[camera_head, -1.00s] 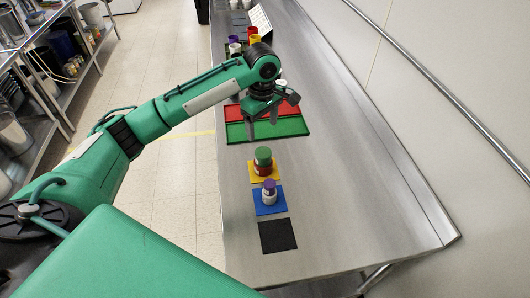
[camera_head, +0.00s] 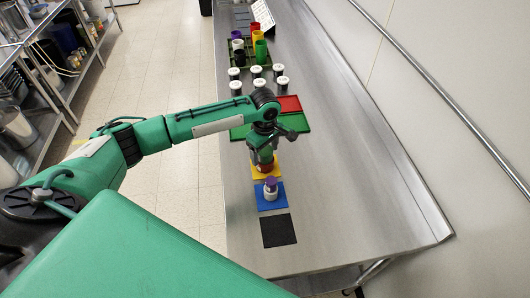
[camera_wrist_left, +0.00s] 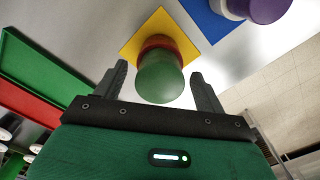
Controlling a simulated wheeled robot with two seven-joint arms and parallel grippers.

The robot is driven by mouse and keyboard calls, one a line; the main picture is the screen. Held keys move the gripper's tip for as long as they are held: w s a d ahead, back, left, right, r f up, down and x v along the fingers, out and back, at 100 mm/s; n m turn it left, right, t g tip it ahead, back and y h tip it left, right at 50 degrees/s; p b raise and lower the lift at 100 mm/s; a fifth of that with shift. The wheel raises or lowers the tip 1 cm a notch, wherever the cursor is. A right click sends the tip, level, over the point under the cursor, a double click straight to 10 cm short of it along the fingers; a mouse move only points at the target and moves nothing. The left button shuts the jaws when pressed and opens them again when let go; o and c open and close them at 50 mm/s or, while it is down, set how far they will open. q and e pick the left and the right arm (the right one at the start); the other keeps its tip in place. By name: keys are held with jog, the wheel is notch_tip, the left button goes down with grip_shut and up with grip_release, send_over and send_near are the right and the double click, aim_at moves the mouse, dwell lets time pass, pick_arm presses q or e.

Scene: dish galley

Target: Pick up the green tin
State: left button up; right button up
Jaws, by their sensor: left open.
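The green tin (camera_wrist_left: 160,80) stands on top of a red tin (camera_wrist_left: 158,43) on the yellow mat (camera_wrist_left: 133,43). My left gripper (camera_wrist_left: 159,69) is open in the left wrist view, one finger on each side of the green tin, with gaps visible. In the head view my left gripper (camera_head: 264,153) hangs above the yellow mat (camera_head: 277,172) and mostly hides the green tin. A bit of the red tin (camera_head: 265,162) shows beneath it. My right gripper is not in view.
Green (camera_head: 297,122) and red (camera_head: 289,103) trays lie behind the gripper. Several dark, white-lidded jars (camera_head: 257,71) stand farther back. The table's right side is bare.

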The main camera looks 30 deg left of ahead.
pick_arm(q)
jog(key=c, duration=1.1)
jog(key=shift+r, duration=0.1)
jog(key=shift+c, duration=0.2)
